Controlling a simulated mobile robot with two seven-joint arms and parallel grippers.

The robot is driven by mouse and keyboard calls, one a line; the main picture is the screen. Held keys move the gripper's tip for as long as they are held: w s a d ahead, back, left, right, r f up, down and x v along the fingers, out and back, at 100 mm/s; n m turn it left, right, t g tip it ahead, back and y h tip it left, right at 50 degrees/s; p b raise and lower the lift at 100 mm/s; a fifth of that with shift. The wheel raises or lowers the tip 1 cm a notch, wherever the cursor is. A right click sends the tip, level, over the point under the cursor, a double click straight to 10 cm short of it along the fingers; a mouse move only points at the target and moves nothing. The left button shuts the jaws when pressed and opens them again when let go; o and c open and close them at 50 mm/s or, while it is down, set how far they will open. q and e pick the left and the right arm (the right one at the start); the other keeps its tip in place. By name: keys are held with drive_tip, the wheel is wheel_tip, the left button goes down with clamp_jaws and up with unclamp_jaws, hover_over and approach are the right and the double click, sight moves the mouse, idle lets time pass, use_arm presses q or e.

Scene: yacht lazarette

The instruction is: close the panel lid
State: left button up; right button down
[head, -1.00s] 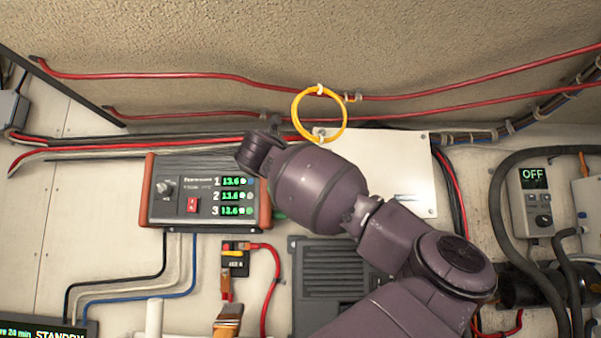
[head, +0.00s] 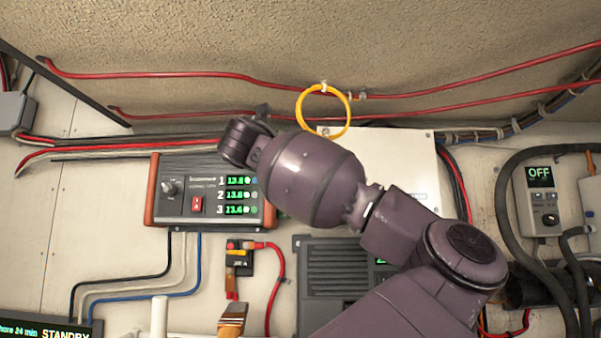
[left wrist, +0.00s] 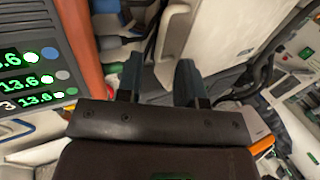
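A white flat panel (head: 408,165), which looks like the lid, is on the wall right of the power box, partly hidden behind my purple arm. I cannot tell how far open it is. The end of the arm reaches up and left between the power box and the panel; its fingers are not clear in the head view. In the left wrist view, my left gripper (left wrist: 160,78) has two dark fingers apart with nothing clearly held between them. A pale panel-like surface (left wrist: 222,40) lies beyond them to the right. My right gripper is not identifiable in either view.
The power box (head: 212,190) with green readouts is close left of the arm; its orange end cap (left wrist: 80,45) is near the left finger. A yellow cable loop (head: 301,108) hangs above. A dark vented unit (head: 325,275) and a brush (head: 232,318) are below.

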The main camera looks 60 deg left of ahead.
use_arm(q)
drive_tip(key=shift+v, duration=2.8)
drive_tip(key=shift+c, duration=0.4)
